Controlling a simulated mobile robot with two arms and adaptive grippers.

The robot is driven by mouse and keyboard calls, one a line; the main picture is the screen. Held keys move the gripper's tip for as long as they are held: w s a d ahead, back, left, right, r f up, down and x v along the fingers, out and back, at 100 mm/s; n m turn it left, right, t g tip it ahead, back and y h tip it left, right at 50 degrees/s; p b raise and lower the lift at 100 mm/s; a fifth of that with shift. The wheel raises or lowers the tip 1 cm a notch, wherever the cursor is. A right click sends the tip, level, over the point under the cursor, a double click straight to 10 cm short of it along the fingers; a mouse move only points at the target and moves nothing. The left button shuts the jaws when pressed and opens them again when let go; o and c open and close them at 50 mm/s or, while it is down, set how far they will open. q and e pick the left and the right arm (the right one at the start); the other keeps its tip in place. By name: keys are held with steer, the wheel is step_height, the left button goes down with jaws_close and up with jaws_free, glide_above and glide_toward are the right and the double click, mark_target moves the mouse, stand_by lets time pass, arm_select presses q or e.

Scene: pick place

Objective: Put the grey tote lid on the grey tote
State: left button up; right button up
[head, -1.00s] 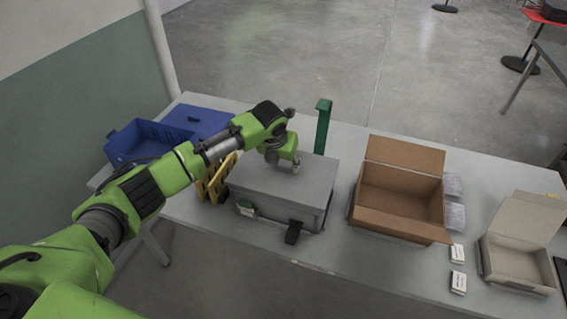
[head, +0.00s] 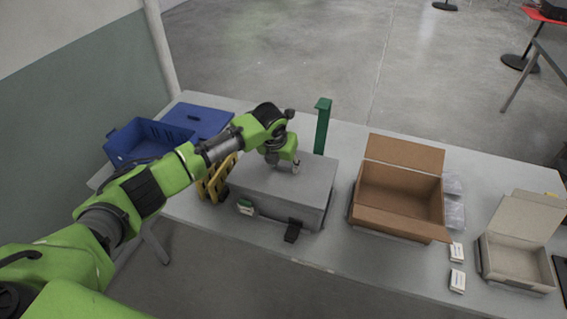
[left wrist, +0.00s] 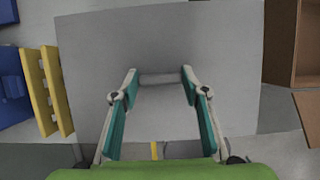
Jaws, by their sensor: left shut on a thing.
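The grey tote lid (head: 318,177) is a flat grey panel lying over the top of the grey tote (head: 268,209). Its edges look roughly in line with the tote's walls; I cannot tell whether it is fully seated. My left gripper (head: 295,168) points down at the middle of the lid. In the left wrist view, the fingers of the left gripper (left wrist: 160,79) are shut on the small raised handle (left wrist: 160,79) of the lid (left wrist: 160,40). The lid hides the tote's inside. My right gripper is not in view.
A yellow rack (head: 217,178) and a blue crate (head: 150,140) stand left of the tote. A green post (head: 322,128) stands just behind it. An open cardboard box (head: 400,205) and a beige box (head: 517,255) are to the right. Bare table (head: 335,235) lies between tote and cardboard box.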

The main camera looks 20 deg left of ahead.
arm_select(q)
steer(key=shift+p, duration=0.3)
steer(key=shift+f, duration=0.6)
stand_by(1.4)
steer(key=o, duration=1.4)
steer(key=shift+c, duration=0.2)
steer(key=shift+c, duration=0.3)
steer(key=shift+r+p, duration=3.75)
steer(key=shift+r, duration=0.25)
